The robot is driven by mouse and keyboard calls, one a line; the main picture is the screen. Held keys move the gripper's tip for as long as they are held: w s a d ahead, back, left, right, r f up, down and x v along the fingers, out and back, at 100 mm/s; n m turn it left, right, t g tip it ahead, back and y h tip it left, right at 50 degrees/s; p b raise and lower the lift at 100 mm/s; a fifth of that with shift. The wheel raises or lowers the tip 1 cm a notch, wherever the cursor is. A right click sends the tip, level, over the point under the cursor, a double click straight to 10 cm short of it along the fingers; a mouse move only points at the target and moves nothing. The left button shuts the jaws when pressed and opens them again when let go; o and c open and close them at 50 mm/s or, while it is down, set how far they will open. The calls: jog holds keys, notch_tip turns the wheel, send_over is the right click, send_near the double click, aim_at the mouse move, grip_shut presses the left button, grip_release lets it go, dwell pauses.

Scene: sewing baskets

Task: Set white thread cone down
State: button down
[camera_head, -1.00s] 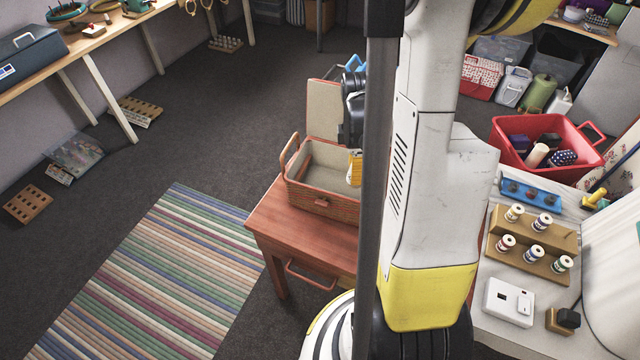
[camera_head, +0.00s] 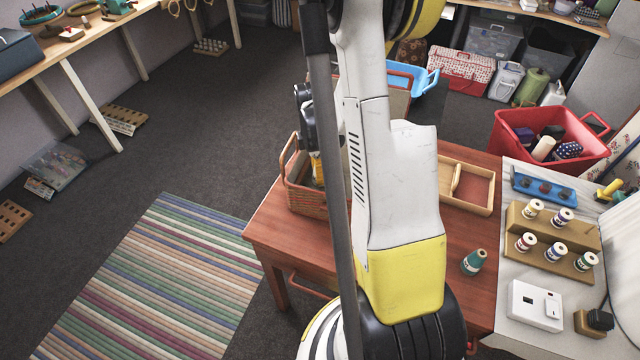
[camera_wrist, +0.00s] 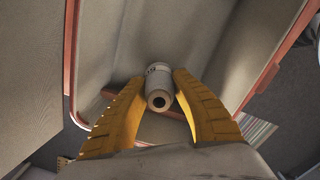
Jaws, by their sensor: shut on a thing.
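The white thread cone (camera_wrist: 158,82) is between the yellow fingers of my gripper (camera_wrist: 158,88) in the wrist view, its holed end towards the camera. My gripper is shut on it. Below and around the cone lies the pale lining of the woven basket (camera_wrist: 190,40). In the head view the wicker basket (camera_head: 302,197) stands on the red-brown table (camera_head: 270,232). A small yellow part of my gripper (camera_head: 318,170) shows down at the basket's opening. My arm hides the rest of the gripper and the cone there. Whether the cone touches the basket floor is unclear.
A teal thread cone (camera_head: 474,262) stands on the table's right part. A shallow wooden tray (camera_head: 467,206) lies behind it. Racks of spools (camera_head: 545,250) and a white box (camera_head: 534,306) are on the pale surface at right. A red bin (camera_head: 510,140) stands behind.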

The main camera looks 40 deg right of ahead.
jog(key=shift+f+b, duration=0.85)
jog(key=shift+f, duration=1.05)
jog(key=shift+f, duration=0.15)
jog(key=c, duration=1.2)
grip_release()
jog(key=shift+o, duration=0.2)
